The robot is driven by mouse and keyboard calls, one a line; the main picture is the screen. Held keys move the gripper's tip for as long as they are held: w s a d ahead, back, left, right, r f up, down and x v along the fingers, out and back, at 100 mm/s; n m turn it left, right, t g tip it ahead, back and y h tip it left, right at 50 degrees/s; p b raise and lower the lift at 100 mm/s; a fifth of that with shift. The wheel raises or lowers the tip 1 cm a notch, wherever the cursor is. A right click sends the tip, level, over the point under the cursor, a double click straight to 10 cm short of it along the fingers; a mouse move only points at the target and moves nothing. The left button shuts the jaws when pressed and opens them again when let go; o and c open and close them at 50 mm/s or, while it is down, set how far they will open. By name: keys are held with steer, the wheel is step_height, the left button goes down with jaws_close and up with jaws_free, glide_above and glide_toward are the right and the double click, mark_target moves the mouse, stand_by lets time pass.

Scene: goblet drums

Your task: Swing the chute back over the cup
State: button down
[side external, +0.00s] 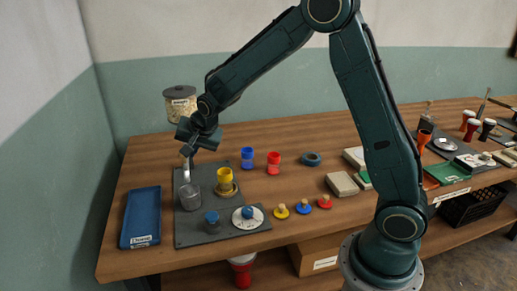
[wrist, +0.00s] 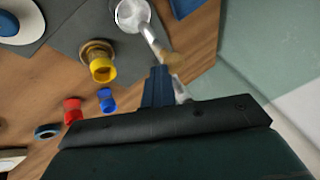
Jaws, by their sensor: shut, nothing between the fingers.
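A pale metal chute (side external: 187,171) slopes down near the left of the dark grey mat (side external: 208,237), its lower end at a grey metal cup (side external: 190,198). In the wrist view the chute (wrist: 154,40) runs from the metal cup (wrist: 132,14) to a brownish knob (wrist: 175,60). A yellow cup (side external: 225,178) sits in a tan ring to the right of the metal cup; it also shows in the wrist view (wrist: 102,68). My gripper (side external: 187,152) is shut and empty beside the chute's upper end. Its fingers (wrist: 158,72) look close to the knob; contact cannot be told.
A labelled canister (side external: 180,104) stands behind the mat. A blue tray (side external: 141,217) lies to the left. Blue (side external: 247,158) and red (side external: 274,163) cups stand to the right. A white dial (side external: 248,217) and a blue-topped grey piece (side external: 212,221) are at the mat's front.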

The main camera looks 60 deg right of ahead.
steer(key=s+d+f+v, duration=0.1)
steer(key=s+v, duration=0.1)
steer(key=v, duration=1)
steer(key=shift+s, duration=0.15)
steer(key=s+a+r+n+y, duration=0.1)
steer(key=s+n, duration=0.5)
steer(key=s, duration=0.7)
steer(key=s+a+r+n+g, duration=0.1)
steer(key=s+n, duration=0.5)
steer(key=s, duration=0.6)
steer(key=shift+s+a+r+y, duration=0.35)
steer(key=shift+a+r+y, duration=0.1)
steer(key=shift+r, duration=0.45)
